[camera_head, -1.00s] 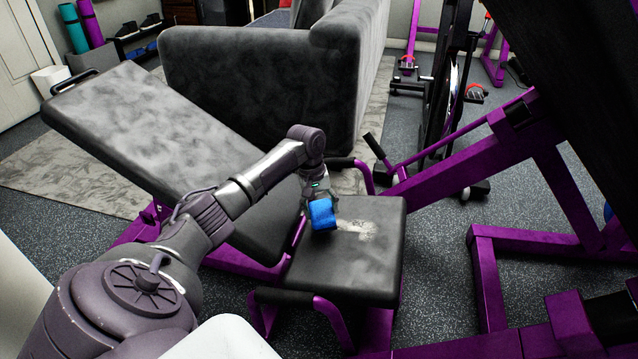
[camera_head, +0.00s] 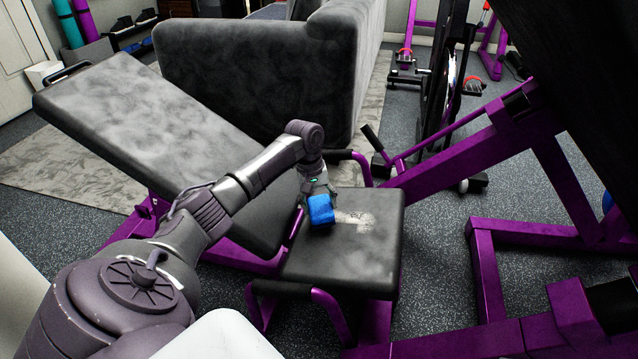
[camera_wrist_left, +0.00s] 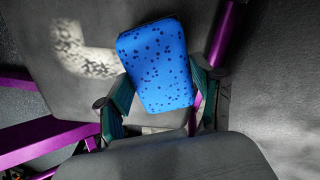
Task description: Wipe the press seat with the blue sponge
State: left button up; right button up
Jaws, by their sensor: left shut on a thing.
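The press seat (camera_head: 345,265) is a dark grey pad with a pale patch (camera_head: 358,220) on its far part. My left gripper (camera_head: 318,197) is shut on the blue sponge (camera_head: 321,211), over the far left part of the seat, left of the pale patch. In the left wrist view the speckled blue sponge (camera_wrist_left: 158,68) sits between the two fingers (camera_wrist_left: 160,100). The pale patch (camera_wrist_left: 88,52) shows to its left there. I cannot tell whether the sponge touches the seat. My right gripper is not in view.
The inclined grey backrest (camera_head: 150,140) lies left of the seat. Purple frame bars (camera_head: 480,150) and a large dark panel stand at the right. A grey sofa (camera_head: 255,75) stands behind.

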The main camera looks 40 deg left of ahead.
pick_arm(q)
jog(key=shift+w+d+f, duration=0.1)
jog(key=shift+d+f, duration=0.05)
jog(key=shift+f, duration=0.85)
